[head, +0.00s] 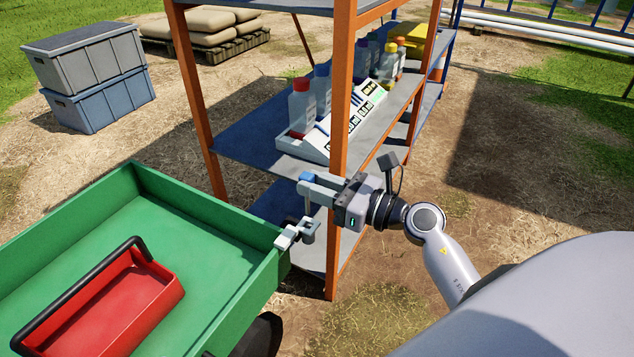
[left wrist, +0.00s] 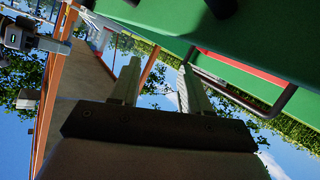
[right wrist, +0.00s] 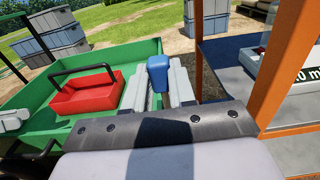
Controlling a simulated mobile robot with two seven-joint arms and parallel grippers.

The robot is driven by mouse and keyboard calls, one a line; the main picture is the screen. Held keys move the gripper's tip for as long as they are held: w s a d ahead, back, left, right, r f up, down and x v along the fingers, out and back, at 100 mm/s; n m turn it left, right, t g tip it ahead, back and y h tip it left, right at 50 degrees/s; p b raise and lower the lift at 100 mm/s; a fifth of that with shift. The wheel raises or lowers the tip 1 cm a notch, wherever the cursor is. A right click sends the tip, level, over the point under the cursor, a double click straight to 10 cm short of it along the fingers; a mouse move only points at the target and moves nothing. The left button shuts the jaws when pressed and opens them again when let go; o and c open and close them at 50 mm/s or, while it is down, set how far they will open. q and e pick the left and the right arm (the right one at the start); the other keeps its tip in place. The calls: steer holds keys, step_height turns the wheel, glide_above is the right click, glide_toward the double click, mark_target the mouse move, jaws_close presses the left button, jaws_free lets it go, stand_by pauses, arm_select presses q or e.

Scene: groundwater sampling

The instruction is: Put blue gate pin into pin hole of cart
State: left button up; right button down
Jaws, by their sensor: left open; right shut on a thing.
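My right gripper (head: 308,187) is shut on the blue gate pin (right wrist: 158,72), whose blue top shows between the fingers in the right wrist view. The green cart (head: 205,232) lies to the left. A grey fitting (head: 296,234) is at its near right corner, below the right gripper and apart from it; I cannot make out the hole. My left gripper (left wrist: 160,82) is open and empty in its wrist view, with the cart (left wrist: 245,45) close by.
A red tray (head: 122,318) with a black handle sits in the cart. The orange-posted shelf (head: 245,140) stands close to the right gripper, holding bottles and a white labelled rack (head: 335,130).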

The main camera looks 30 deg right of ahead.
arm_select(q)
steer(key=shift+d+f+b, duration=0.15)
steer(key=shift+b, duration=0.4)
arm_select(e)
steer(key=shift+f, duration=0.95)
arm_select(q)
steer(key=shift+w+r, duration=0.1)
steer(key=shift+r, duration=0.2)
stand_by(0.5)
steer(key=shift+f+b, duration=1.5)
steer(key=shift+f, duration=0.25)
arm_select(e)
steer(key=shift+f, duration=1.9)
